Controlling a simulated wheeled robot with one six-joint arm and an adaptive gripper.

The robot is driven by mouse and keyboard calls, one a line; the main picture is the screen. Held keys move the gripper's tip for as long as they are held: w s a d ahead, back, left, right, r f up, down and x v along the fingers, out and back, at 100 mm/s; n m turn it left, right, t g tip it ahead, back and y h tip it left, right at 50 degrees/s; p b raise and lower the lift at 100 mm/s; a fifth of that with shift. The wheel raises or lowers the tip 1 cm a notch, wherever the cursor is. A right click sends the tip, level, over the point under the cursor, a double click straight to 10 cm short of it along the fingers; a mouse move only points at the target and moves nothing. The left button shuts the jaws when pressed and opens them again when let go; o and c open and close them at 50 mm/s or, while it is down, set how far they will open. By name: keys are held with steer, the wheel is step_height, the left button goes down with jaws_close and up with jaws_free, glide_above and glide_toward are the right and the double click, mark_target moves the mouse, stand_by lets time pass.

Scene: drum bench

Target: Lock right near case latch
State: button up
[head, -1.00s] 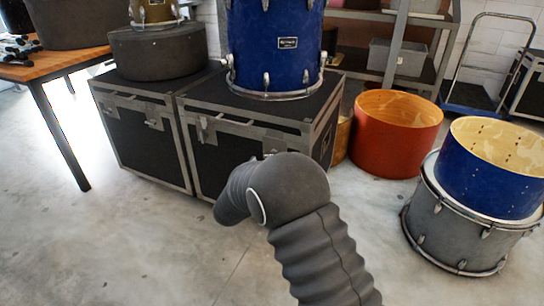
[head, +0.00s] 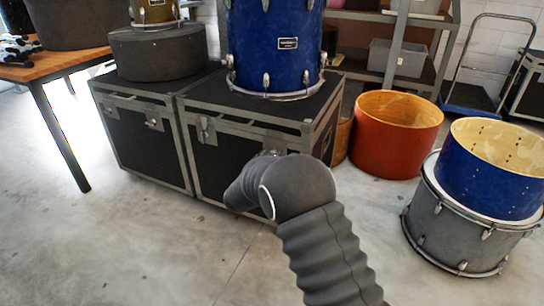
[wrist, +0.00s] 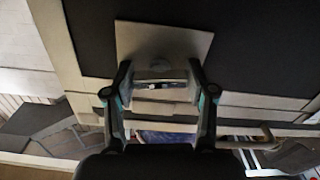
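The near case (head: 225,160) is a black flight case with metal edges. Its left latch (head: 204,130) shows on the front face in the head view. My arm covers most of the right part of that front. In the wrist view a pale square latch plate (wrist: 175,38) sits on the black case panel, with the metal latch (wrist: 160,76) at its lower part. My gripper (wrist: 160,72) is open, with one finger on each side of the latch. I cannot tell whether the fingers touch it or whether the latch is locked. The head view hides the fingers behind my arm.
A blue drum (head: 275,45) stands on the near case. A second case (head: 142,142) adjoins it on the left, with a round dark drum case (head: 158,52) on top. A red drum shell (head: 395,135) and a grey drum (head: 460,225) stand right. The front floor is clear.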

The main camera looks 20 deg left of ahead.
steer(key=shift+r+p, duration=0.1)
steer(key=shift+p, duration=0.2)
steer(key=n+p, duration=0.2)
steer(key=n, duration=0.1)
steer(key=shift+r+p, duration=0.15)
steer(key=shift+p, duration=0.15)
steer(key=n+p, duration=0.3)
steer(key=n, duration=0.1)
steer(key=shift+n+p, duration=0.3)
steer(key=n+p, duration=0.3)
steer(key=n, duration=0.2)
steer(key=shift+a, duration=0.1)
steer(key=shift+f+n+p, duration=0.15)
steer(key=shift+n+p, duration=0.05)
steer(key=shift+n, duration=0.8)
steer(key=shift+f+n+p, duration=0.1)
steer(key=shift+n+p, duration=0.1)
steer(key=shift+n, duration=0.8)
steer(key=o, duration=1.2)
steer(key=shift+c, duration=0.2)
